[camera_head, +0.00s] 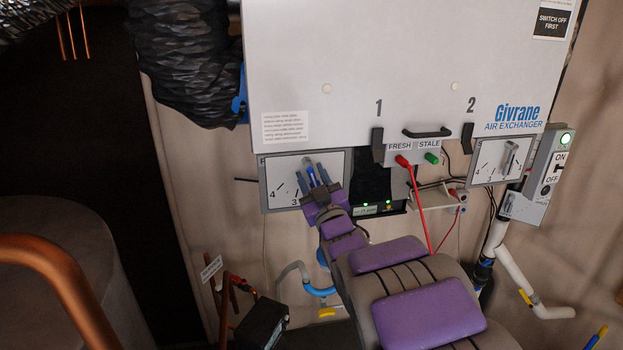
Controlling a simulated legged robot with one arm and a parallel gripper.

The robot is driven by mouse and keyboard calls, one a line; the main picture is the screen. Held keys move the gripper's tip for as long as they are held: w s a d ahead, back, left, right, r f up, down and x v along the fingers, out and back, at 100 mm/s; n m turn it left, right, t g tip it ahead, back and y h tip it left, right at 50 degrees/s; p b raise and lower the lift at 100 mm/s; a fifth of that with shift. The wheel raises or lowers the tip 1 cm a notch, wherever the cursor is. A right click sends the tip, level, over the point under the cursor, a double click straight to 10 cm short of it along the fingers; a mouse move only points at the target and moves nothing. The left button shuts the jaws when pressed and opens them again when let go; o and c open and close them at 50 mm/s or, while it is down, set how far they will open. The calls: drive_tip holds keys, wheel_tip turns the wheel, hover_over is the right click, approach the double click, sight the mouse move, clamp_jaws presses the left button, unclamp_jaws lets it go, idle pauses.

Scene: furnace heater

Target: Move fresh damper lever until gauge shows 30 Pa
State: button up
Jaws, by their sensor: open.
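The fresh damper plate (277,194) is the white panel under the left of the air exchanger, with tick marks and the numerals 3 and 4 visible. Its lever (308,164) shows at the top middle of the plate, grey and blue, tilted slightly left. My gripper (317,189) is open at the lever's lower part and covers part of the scale. I cannot tell whether its fingers touch the lever. A small dark gauge box (371,210) with a lit green display and indicator lights sits right of my gripper. Its reading is too small to make out, and my arm is close to it.
A red hose (419,208) runs from the red FRESH port, beside the green STALE port (432,158). The stale damper plate (484,172) and an ON/OFF switch box (547,172) are at right. Copper and blue pipes stand below left.

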drive_tip(key=b+v, duration=1.4)
drive_tip(key=v, duration=0.3)
drive_tip(key=shift+f, duration=0.2)
idle(0.4)
